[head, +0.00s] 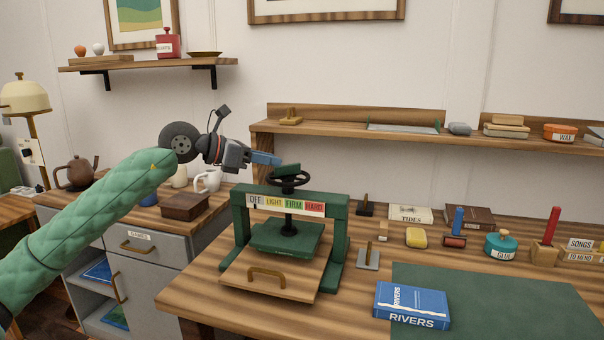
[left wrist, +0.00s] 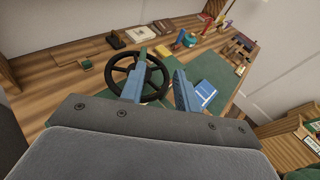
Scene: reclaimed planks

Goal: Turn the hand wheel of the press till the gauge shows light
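The green press (head: 340,225) stands on the wooden bench with its black hand wheel (head: 288,180) on top. A dark green knob (head: 291,169) sticks up from the wheel. The gauge strip (head: 286,205) reads OFF, LIGHT, FIRM, HARD; I cannot make out a pointer on it. My left gripper (head: 268,159) is just above and left of the wheel. In the left wrist view the gripper (left wrist: 160,82) has its blue fingers apart with nothing between them, and the left finger overlaps the wheel (left wrist: 121,72). I cannot tell whether it touches. My right gripper is not in view.
A blue RIVERS book (head: 411,305) and a dark green mat (head: 490,300) lie right of the press. A yellow block (head: 416,237), a teal GLUE pot (head: 500,245) and other small things stand behind. A wooden shelf (head: 350,140) runs above the bench.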

